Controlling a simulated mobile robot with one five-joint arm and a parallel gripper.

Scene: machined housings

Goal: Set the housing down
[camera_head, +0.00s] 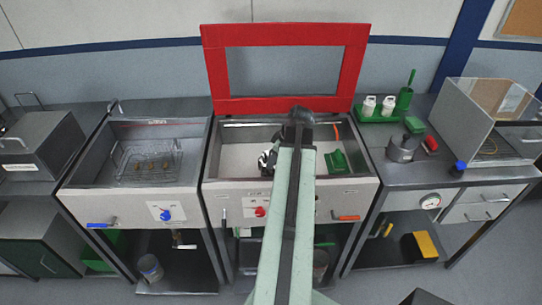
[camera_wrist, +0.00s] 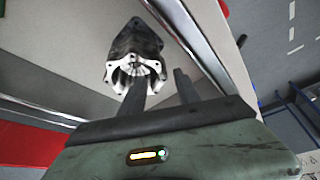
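The housing (camera_head: 267,160) is dark on the outside with a pale machined flange. It shows in the head view just left of my arm, over the middle basin (camera_head: 235,165). In the wrist view the housing (camera_wrist: 135,47) lies ahead of my gripper (camera_wrist: 160,86), its open flanged end facing me. The two fingers stand apart. The left finger overlaps the flange opening; the right finger is beside the housing with a visible gap. I cannot tell whether the left finger touches it or is inside it. My arm hides the gripper in the head view.
A green holder (camera_head: 337,161) sits at the basin's right. A red-framed lid (camera_head: 214,75) stands raised behind. A left basin (camera_head: 105,165) holds a wire basket (camera_head: 147,160). White bottles (camera_head: 369,105), a metal pot (camera_head: 402,148) and a clear-sided box (camera_head: 490,110) stand on the right bench.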

